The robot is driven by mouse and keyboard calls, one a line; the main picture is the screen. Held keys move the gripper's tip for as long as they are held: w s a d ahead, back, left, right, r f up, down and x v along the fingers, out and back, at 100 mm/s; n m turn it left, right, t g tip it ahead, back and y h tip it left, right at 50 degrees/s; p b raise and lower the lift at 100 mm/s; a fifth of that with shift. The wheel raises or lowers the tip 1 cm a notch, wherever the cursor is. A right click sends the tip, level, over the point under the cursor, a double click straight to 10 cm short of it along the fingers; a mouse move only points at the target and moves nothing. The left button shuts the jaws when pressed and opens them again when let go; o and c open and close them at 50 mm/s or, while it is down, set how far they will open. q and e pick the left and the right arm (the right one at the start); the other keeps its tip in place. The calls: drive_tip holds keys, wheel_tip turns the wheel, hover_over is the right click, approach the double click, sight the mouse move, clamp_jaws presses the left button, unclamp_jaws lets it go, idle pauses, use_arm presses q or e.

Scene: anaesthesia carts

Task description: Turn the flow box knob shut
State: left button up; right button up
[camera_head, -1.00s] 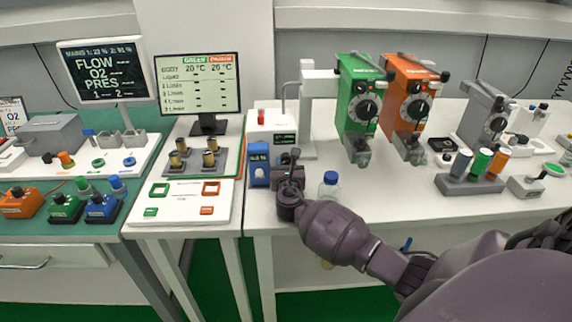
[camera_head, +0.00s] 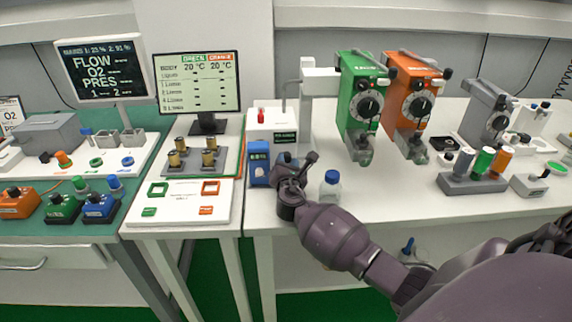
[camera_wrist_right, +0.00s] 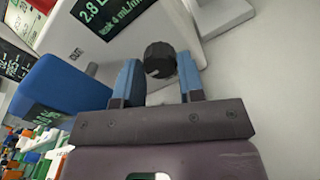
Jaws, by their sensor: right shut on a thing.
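The flow box (camera_head: 262,132) is a white box with a dark green display (camera_head: 285,137), just behind my right gripper (camera_head: 290,172) in the head view. In the right wrist view, the flow box (camera_wrist_right: 130,45) shows green figures on a dark screen. Its round black knob (camera_wrist_right: 160,58) sits between the two blue fingers of my right gripper (camera_wrist_right: 158,68). The gripper is shut on the knob. In the head view my gripper hides the knob. My left gripper is not in view.
A blue box (camera_head: 259,165) stands close left of my right gripper. A blue-capped bottle (camera_head: 330,188) stands close on its right. Green (camera_head: 352,95) and orange (camera_head: 408,100) vaporizer units stand farther right. Bare white table lies in front of them.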

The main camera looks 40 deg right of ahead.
drive_tip(key=shift+f+m, duration=0.1)
drive_tip(key=shift+m, duration=0.7)
drive_tip(key=o, duration=0.9)
drive_tip(key=v, duration=1.1)
drive_tip(key=shift+p, duration=0.35)
drive_tip(key=shift+w, duration=0.1)
